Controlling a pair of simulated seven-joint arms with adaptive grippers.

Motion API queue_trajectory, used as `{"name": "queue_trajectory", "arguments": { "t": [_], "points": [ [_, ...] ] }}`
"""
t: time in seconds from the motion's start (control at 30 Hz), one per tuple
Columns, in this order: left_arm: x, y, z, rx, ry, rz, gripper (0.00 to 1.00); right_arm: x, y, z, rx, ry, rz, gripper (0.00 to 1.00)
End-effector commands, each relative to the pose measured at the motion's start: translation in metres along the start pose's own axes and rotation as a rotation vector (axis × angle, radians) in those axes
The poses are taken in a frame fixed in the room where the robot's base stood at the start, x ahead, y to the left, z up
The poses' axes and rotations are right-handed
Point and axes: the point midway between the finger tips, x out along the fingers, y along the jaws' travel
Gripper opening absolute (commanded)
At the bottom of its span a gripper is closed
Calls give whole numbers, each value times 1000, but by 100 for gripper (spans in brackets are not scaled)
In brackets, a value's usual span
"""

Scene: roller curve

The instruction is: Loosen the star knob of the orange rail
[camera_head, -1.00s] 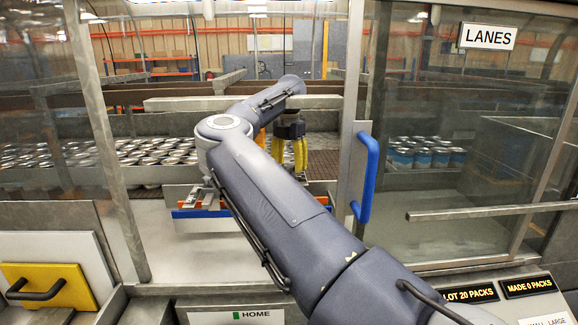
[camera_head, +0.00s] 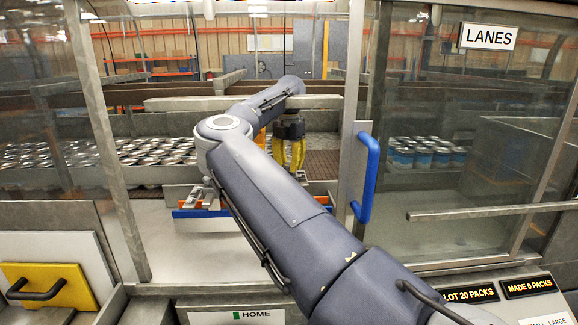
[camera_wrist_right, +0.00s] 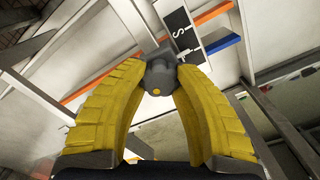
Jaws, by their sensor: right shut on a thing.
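The orange rail (camera_wrist_right: 210,15) runs across the upper part of the right wrist view, beside a short blue rail (camera_wrist_right: 222,45). In the head view the orange rail (camera_head: 187,205) shows in part left of my right arm. The grey star knob (camera_wrist_right: 160,72) sits between the yellow fingertips of my right gripper (camera_wrist_right: 160,78), which is shut on it. In the head view my right gripper (camera_head: 290,158) points down inside the enclosure, and the knob is hidden there. My left gripper is not in view.
The sliding door's blue handle (camera_head: 367,180) stands just right of my arm. A grey beam (camera_head: 185,104) crosses behind the wrist. Many cans (camera_head: 150,153) fill the lanes at the left. A yellow plate with a handle (camera_head: 50,287) is at the lower left.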

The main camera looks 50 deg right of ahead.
Motion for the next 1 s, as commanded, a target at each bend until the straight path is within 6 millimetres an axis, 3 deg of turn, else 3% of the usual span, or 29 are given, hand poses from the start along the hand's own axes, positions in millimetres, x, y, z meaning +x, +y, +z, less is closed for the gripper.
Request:
{"name": "queue_trajectory", "arguments": {
  "t": [0.4,0.67,0.7,0.93,1.0],
  "points": [
    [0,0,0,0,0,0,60,0,-2,2,-166,-2,-5,0],
    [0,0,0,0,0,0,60,1,-3,2,-171,-2,-6,0],
    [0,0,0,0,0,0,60,1,-3,2,-171,-2,-7,32],
    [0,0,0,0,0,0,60,0,-2,2,-171,-1,-4,58],
    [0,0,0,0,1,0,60,0,-1,1,-171,-1,-4,60]
  ]
}}
